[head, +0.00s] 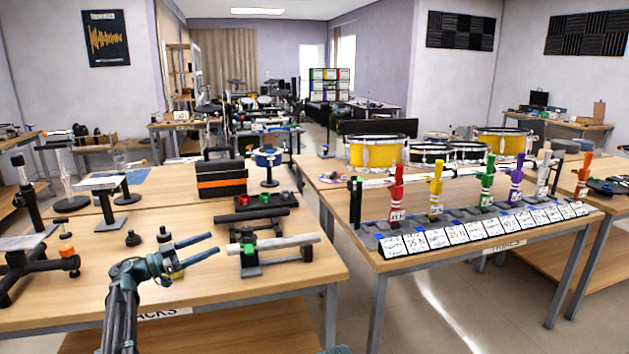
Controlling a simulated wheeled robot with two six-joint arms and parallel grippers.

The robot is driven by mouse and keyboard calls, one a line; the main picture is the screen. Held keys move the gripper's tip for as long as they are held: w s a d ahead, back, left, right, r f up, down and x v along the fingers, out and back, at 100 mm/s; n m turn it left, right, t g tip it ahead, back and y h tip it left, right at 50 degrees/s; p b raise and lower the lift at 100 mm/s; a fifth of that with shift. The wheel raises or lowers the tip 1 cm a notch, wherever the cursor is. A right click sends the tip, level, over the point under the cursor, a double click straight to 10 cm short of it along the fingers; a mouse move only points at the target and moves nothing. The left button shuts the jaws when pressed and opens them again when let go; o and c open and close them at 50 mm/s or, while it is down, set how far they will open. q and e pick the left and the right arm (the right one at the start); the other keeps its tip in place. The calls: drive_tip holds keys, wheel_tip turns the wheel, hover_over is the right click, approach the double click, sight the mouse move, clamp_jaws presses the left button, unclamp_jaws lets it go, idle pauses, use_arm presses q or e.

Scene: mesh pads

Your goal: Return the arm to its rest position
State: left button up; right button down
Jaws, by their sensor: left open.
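My left gripper (207,248) is over the front of the left wooden table (130,290). Its two long fingers point right and are spread apart, with nothing visible between them. The left arm comes up from the bottom edge of the head view. A small yellow item (177,272) shows just below the gripper; I cannot tell what it is. A light roller on a stand (285,243) with a green clamp lies to the right of the fingertips, apart from them. My right gripper is not in view.
Black stands (60,262) stand at the left. An orange-striped black case (222,185) sits farther back. An open floor gap lies between the tables.

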use_arm(q)
drive_tip(key=w+r+n+t+y, duration=0.4)
drive_tip(key=n+t+y, duration=0.35)
drive_tip(key=t, duration=0.25)
drive_tip(key=s+d+f+n+g+y, duration=0.1)
drive_tip(key=s+f+n+g+y, duration=0.5)
drive_tip(key=f, duration=0.4)
drive_tip(key=s+f+n+g+y, duration=0.3)
drive_tip(key=s+f+g+y, duration=0.2)
drive_tip(key=s+f+y, duration=0.45)
drive_tip(key=s+d+f+m+g+h, duration=0.2)
drive_tip(key=s+d+f+g+h, duration=0.25)
drive_tip(key=s, duration=0.45)
drive_tip(key=s+d+f+m+g+h, duration=0.15)
drive_tip(key=s+d+f+g, duration=0.3)
drive_tip(key=s+d, duration=0.45)
drive_tip(key=s+d+m, duration=0.4)
drive_tip(key=s+d, duration=0.3)
drive_tip(key=d, duration=0.3)
wheel_tip(320, 180, up, 17)
drive_tip(key=p, duration=1.7)
drive_tip(key=shift+g+y, duration=0.3)
drive_tip(key=shift+y, duration=0.1)
